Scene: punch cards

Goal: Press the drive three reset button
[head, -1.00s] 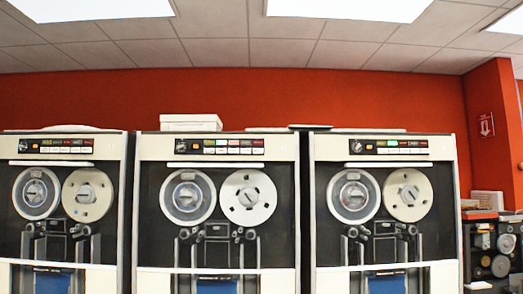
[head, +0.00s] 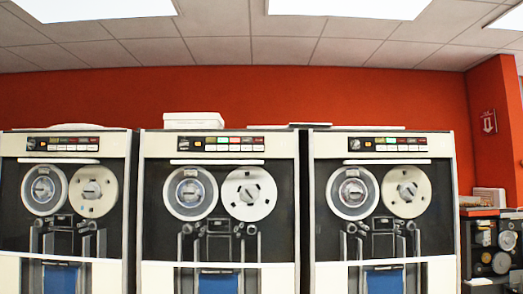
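Three tape drives stand side by side: a left drive (head: 20,143), a middle drive (head: 152,150) and a right drive (head: 440,150). Each has a button panel along its top: the left panel (head: 62,144), the middle panel (head: 220,144) and the right panel (head: 387,144). Each panel has small coloured and white buttons. The labels are too small to read, so I cannot tell which drive is drive three or which button is reset. My gripper is not in view.
A white box (head: 193,120) lies on top of the middle drive. More equipment (head: 490,246) stands at the far right, past the right drive. A red wall (head: 330,95) is behind the drives. The floor is not in view.

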